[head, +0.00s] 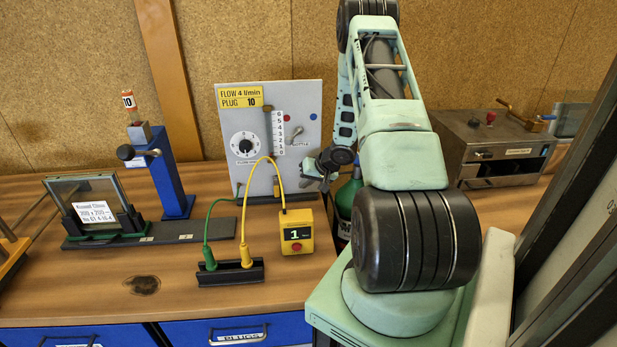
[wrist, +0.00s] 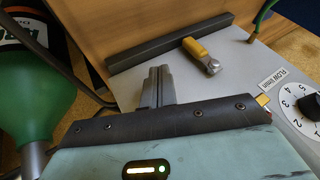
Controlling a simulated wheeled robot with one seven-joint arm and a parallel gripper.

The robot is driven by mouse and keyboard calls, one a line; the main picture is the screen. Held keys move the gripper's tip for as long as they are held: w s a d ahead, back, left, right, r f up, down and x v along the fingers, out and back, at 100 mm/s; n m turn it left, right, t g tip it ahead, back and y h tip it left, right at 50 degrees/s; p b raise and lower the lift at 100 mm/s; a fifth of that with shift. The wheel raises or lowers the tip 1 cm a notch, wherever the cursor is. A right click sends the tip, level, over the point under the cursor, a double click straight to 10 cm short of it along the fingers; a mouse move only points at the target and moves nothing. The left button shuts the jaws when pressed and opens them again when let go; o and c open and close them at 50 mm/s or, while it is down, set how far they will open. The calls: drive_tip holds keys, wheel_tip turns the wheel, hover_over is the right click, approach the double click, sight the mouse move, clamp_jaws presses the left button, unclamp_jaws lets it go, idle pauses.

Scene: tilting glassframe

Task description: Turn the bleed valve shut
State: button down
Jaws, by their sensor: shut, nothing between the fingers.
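I see no readable bleed valve label. A small grey lever (head: 296,133) sits on the upright pale panel (head: 225,125), near a red and a blue dot; I cannot tell whether it is the valve. My gripper (head: 308,177) is in front of the panel's lower right edge, seen small and partly hidden by my arm. In the wrist view, its two fingers (wrist: 158,86) are together with nothing between them. They point at the panel face, short of a yellow plug-like piece (wrist: 195,47) with a metal end. The dial (wrist: 311,108) is at right.
A green bottle (head: 346,200) stands close to my gripper, partly behind my arm. A yellow box (head: 296,232) and green and yellow leads crowd the panel's front. A blue post (head: 171,177) and glass frame (head: 90,205) stand left, a steel box (head: 490,145) right. The front bench is partly clear.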

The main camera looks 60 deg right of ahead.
sight(275, 195)
drive_tip(key=x, duration=0.3)
drive_tip(key=shift+w+f+p, duration=0.2)
drive_tip(key=shift+w+p, duration=0.05)
drive_tip(key=shift+p, duration=0.1)
drive_tip(key=shift+w+a+f+p, duration=0.15)
drive_tip(key=shift+w+a+p, duration=0.25)
drive_tip(key=shift+w+a, duration=0.35)
drive_tip(key=shift+w+a+f+p, duration=0.15)
drive_tip(key=shift+w+a+p, duration=0.35)
drive_tip(key=shift+w, duration=0.4)
